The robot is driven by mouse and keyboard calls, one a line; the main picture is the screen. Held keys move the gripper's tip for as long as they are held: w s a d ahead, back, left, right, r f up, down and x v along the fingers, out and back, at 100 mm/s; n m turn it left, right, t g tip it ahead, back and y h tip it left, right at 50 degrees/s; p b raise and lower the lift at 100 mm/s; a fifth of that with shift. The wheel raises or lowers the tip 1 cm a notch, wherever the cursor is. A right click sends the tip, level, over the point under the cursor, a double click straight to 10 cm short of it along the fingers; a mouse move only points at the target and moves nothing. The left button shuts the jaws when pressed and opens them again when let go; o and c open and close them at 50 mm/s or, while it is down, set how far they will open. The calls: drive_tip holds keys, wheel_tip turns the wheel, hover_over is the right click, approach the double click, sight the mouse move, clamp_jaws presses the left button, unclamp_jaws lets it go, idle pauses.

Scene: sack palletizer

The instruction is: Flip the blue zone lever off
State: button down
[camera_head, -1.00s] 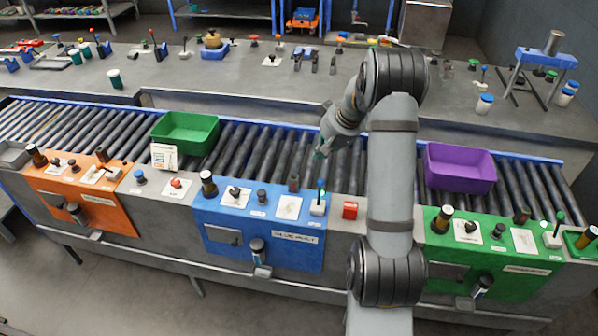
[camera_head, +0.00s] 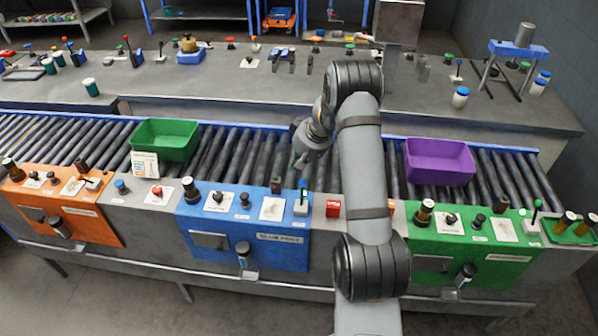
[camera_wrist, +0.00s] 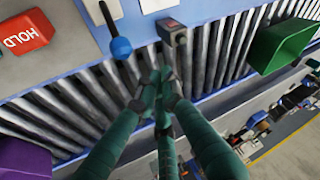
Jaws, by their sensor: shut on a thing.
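The blue zone panel (camera_head: 245,232) is on the front of the conveyor. In the wrist view the lever (camera_wrist: 119,40) shows a blue tip, left of my fingers. My gripper (camera_head: 299,163) is above the rollers, just behind the lever. In the wrist view its green fingers (camera_wrist: 156,86) are closed together at the tips, apart from the lever. I see nothing between them.
A dark switch box (camera_wrist: 173,32) stands close to my fingers, right of the lever. A red HOLD block (camera_head: 333,209) is right of the lever. A green bin (camera_head: 165,139) and a purple bin (camera_head: 440,162) sit on the rollers. The rollers below my gripper are clear.

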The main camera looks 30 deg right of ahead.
sight(302, 192)
drive_tip(key=s+f, duration=0.1)
drive_tip(key=s, duration=0.1)
drive_tip(key=shift+s+a+f, duration=0.15)
drive_tip(key=shift+s+f, duration=0.15)
drive_tip(key=shift+f, duration=0.1)
drive_tip(key=shift+s, duration=0.1)
idle(0.4)
drive_tip(key=shift+s+b, duration=0.1)
drive_tip(key=shift+b, duration=0.2)
